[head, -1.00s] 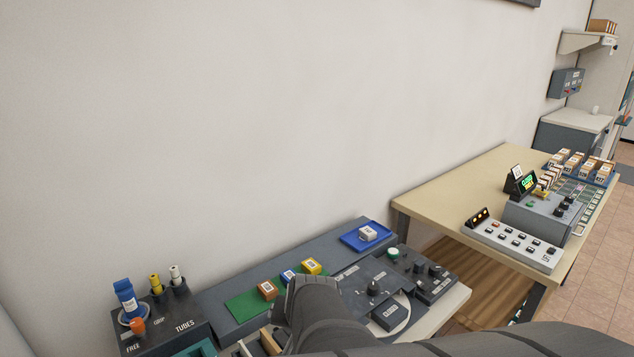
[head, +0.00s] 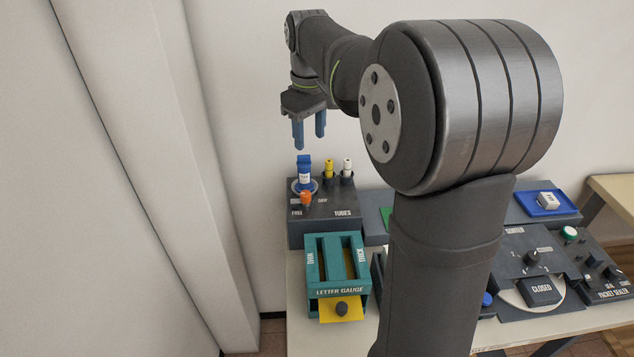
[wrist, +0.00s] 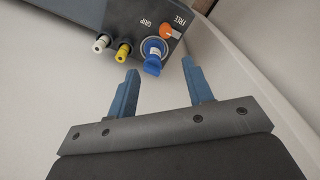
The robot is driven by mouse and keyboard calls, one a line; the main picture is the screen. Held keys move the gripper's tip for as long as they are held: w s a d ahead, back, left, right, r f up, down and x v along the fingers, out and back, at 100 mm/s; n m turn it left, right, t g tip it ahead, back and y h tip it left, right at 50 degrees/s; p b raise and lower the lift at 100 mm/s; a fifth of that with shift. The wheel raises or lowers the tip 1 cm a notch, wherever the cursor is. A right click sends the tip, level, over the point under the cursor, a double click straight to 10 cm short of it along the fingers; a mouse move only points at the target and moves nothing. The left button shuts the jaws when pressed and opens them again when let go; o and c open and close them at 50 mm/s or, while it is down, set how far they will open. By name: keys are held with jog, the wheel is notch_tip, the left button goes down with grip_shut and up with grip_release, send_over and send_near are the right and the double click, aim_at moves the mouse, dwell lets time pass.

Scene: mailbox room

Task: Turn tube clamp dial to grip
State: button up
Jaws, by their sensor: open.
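The tube clamp unit (head: 330,212) is a dark box marked FREE, GRIP and TUBES. Its orange dial (head: 306,198) is at the front left, beside the FREE label. It also shows in the wrist view (wrist: 166,32). A blue tube (head: 304,172) stands upright in the round clamp seat just behind the dial. My gripper (head: 309,143) hangs above the unit with its blue fingers pointing down. It is open and empty, apart from the dial and tube. In the wrist view the finger gap (wrist: 160,85) faces the blue tube.
A yellow-topped tube (head: 328,170) and a white-topped tube (head: 347,169) stand right of the blue one. A teal letter gauge (head: 336,270) is in front. A blue tray (head: 548,203) and a sorter panel marked CLOSED (head: 540,291) lie right. My arm hides the middle.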

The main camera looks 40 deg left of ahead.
aim_at(305, 193)
jog(key=shift+n, duration=0.3)
jog(key=f, duration=1.1)
jog(key=a+f, duration=0.1)
jog(key=f, duration=0.4)
jog(key=shift+s+a+f, duration=0.1)
jog(key=shift+s+f, duration=0.2)
jog(key=shift+f, duration=0.1)
jog(key=c, duration=1)
